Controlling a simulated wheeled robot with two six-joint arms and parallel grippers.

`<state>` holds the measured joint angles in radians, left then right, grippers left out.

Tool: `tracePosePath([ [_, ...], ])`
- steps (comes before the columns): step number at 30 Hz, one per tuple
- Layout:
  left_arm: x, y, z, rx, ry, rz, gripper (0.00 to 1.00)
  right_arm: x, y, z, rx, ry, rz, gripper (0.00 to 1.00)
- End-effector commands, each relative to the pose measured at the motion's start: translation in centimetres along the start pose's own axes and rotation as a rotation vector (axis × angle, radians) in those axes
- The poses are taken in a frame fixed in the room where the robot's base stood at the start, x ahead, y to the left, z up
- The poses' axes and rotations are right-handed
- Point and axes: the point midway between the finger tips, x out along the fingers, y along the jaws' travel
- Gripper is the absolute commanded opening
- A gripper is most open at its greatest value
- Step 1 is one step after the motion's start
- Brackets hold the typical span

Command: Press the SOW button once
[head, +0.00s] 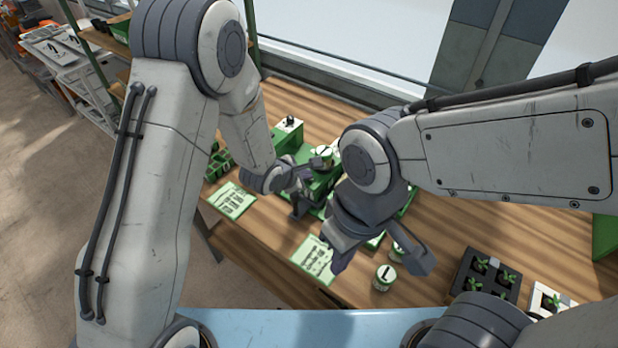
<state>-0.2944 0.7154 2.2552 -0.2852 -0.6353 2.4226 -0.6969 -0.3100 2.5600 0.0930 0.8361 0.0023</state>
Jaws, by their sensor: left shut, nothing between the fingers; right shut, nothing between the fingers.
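The green seeder machine (322,182) stands on the wooden bench, largely hidden behind my two arms. I cannot make out the SOW button or its label. My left gripper (303,188) is shut and empty, low at the left front side of the machine. I cannot tell whether it touches the machine. My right gripper (378,246) is shut and empty, nearer to me, and hides part of the machine's right side.
A green-and-white printed card (232,200) and another card (313,260) lie on the bench (455,225). A small labelled tin (384,278) stands below my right gripper. A black seedling tray (487,274) is at the right.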

Motion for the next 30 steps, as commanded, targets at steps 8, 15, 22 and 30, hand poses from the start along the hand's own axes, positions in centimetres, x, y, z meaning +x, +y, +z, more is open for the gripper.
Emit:
tracePosePath([
  [8, -0.4, 0.3, 0.3, -0.001, 0.001, -0.001, 0.00, -0.6, 0.0, 0.0, 0.000, 0.000, 0.000, 0.00],
  [15, -1.3, 0.9, 0.9, -0.001, 0.001, -0.001, 0.00, -1.9, -0.1, -0.1, 0.000, 0.000, 0.000, 0.00],
  [22, -1.3, 0.9, 0.9, 0.000, 0.001, -0.001, 0.00, -1.8, -0.1, -0.1, 0.000, 0.000, 0.000, 0.00],
  [30, -2.0, 1.4, 1.4, 0.000, 0.000, 0.000, 0.00, -2.8, -0.2, -0.1, 0.000, 0.000, 0.000, 0.00],
])
